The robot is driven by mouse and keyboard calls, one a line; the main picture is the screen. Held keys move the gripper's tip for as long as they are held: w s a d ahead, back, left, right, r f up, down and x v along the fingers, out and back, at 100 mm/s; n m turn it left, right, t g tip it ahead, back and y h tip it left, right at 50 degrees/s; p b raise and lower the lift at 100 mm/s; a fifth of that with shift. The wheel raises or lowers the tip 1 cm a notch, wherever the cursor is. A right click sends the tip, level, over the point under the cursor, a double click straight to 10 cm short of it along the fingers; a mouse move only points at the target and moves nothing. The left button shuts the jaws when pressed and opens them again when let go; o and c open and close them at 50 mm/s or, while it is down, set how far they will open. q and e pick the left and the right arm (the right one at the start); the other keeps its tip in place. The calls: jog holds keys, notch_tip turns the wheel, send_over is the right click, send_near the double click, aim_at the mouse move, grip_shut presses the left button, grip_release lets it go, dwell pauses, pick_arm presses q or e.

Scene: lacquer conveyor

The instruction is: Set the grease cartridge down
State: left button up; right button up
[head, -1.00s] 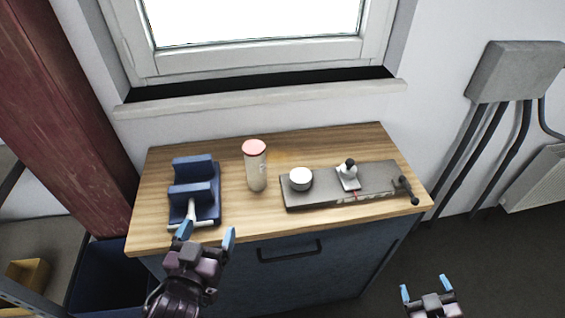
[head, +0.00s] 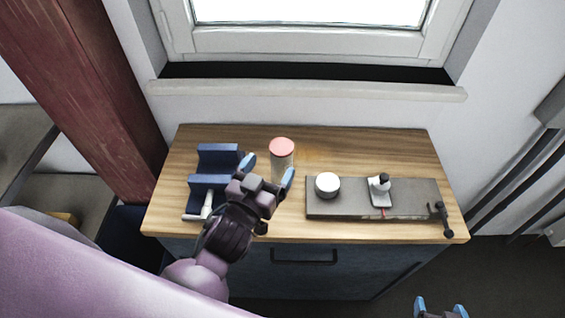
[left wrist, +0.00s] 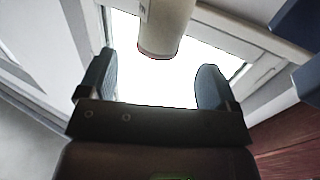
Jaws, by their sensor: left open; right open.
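The grease cartridge (head: 282,150), a pale cylinder with a pink-red top, stands upright on the wooden worktop (head: 330,145). Its lower part is hidden behind my left gripper in the head view. My left gripper (head: 268,170) is open, with its blue fingertips in front of the cartridge and reaching toward it. In the left wrist view the pale cartridge (left wrist: 165,28) shows beyond and between the open fingers (left wrist: 154,85), and no grip on it is seen. My right gripper (head: 440,306) is open and empty at the bottom edge, in front of the cabinet.
A blue vise (head: 218,158) stands left of the cartridge, close to my left gripper. A grey plate (head: 410,197) with a white round knob (head: 327,184), a small clamp (head: 379,190) and a dark handle (head: 441,215) lies to the right. The worktop's back strip is free.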

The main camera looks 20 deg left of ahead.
aim_at(277, 157)
pick_arm(q)
jog(key=shift+w+d+r, duration=0.1)
jog(key=shift+w+d, duration=0.15)
jog(key=shift+w, duration=1.35)
jog(key=shift+w+d, duration=0.2)
jog(key=shift+w, duration=1.4)
jog(key=c, duration=1.5)
jog(key=shift+r, duration=0.1)
